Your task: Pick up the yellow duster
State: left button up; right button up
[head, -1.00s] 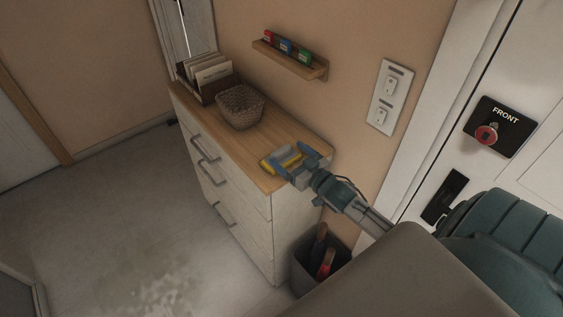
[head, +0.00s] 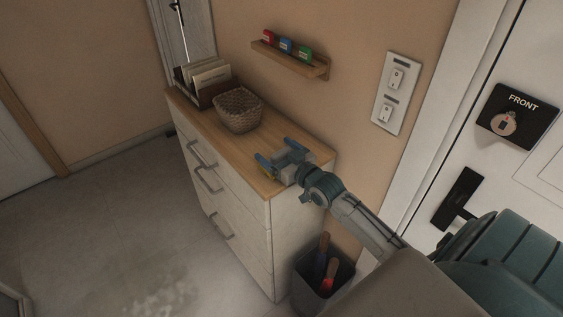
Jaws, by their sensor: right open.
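The yellow duster is mostly hidden; only a small yellow patch (head: 268,178) shows at the near edge of the dresser top, beside and under my right gripper. My right gripper (head: 278,153) is over the right end of the wooden dresser top (head: 240,154). Its two blue fingers are apart, pointing up and left in the picture, and I see nothing held between them. Whether it touches the duster, I cannot tell. My left gripper is out of view.
A wicker basket (head: 238,112) and a box of papers (head: 209,84) stand farther back on the dresser. A small shelf (head: 290,59) is on the wall above. A dark bin (head: 326,278) stands by the dresser's right side. The floor at left is clear.

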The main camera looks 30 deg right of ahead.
jog(key=c, duration=1.1)
jog(key=shift+o, duration=0.2)
jog(key=shift+r, duration=0.1)
